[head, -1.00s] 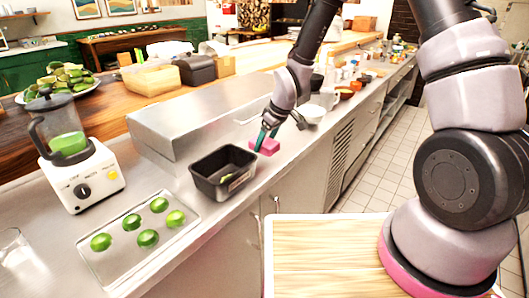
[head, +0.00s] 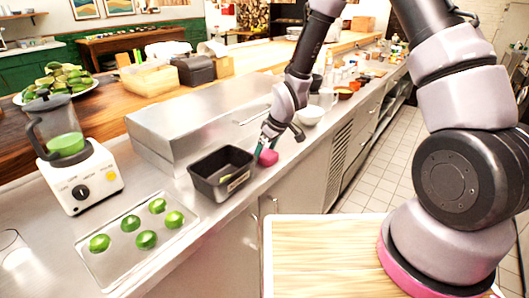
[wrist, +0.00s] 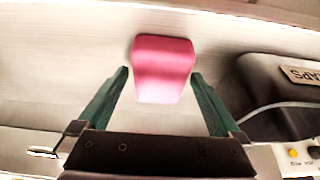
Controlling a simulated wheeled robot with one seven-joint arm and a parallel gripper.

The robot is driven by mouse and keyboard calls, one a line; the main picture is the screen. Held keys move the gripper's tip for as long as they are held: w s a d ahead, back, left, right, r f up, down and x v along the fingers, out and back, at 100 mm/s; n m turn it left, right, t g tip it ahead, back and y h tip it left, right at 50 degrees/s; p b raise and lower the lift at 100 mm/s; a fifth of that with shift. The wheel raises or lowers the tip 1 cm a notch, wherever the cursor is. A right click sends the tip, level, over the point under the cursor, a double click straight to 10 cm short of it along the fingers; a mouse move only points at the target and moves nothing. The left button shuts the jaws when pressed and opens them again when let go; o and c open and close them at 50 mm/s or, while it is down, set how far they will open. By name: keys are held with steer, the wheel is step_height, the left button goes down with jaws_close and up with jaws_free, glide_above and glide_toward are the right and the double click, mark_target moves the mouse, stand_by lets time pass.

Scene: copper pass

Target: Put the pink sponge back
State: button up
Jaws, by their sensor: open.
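The pink sponge (head: 267,158) lies on the steel counter, just right of the black bin. In the wrist view the pink sponge (wrist: 163,68) sits ahead of and partly between the two green fingers, with a gap on each side. My gripper (head: 268,150) is open and low over the counter at the sponge; its open fingers (wrist: 160,95) also show in the wrist view. In the head view the fingers partly hide the sponge's left side.
The black bin (head: 196,170), with a label and something green inside, stands close left of the sponge; its labelled side (wrist: 275,105) shows at right in the wrist view. A steel box (head: 160,138) stands behind. A tray of limes (head: 100,262) and a blender (head: 85,182) are further left. White bowls (head: 311,117) stand to the right.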

steer(key=s+d+r+m+t+h, duration=0.1)
steer(key=s+d+r+m, duration=0.1)
steer(key=d+r, duration=0.5)
steer(key=s+d+r+m, duration=0.2)
steer(key=d+r, duration=0.2)
steer(key=r, duration=0.7)
steer(key=s+d+r+m+t+h, duration=0.1)
steer(key=d+r+m, duration=0.1)
steer(key=d+r, duration=0.5)
steer(key=s+d+r+m+t, duration=0.1)
steer(key=s+d+r+m, duration=0.2)
steer(key=s+r, duration=0.4)
steer(key=s+d+r+m+t, duration=0.1)
steer(key=s+d+r+m, duration=0.2)
steer(key=s+r+m, duration=0.2)
step_height(320, 180, up, 2)
steer(key=shift+s+d+m+y, duration=0.3)
steer(key=shift+s, duration=0.95)
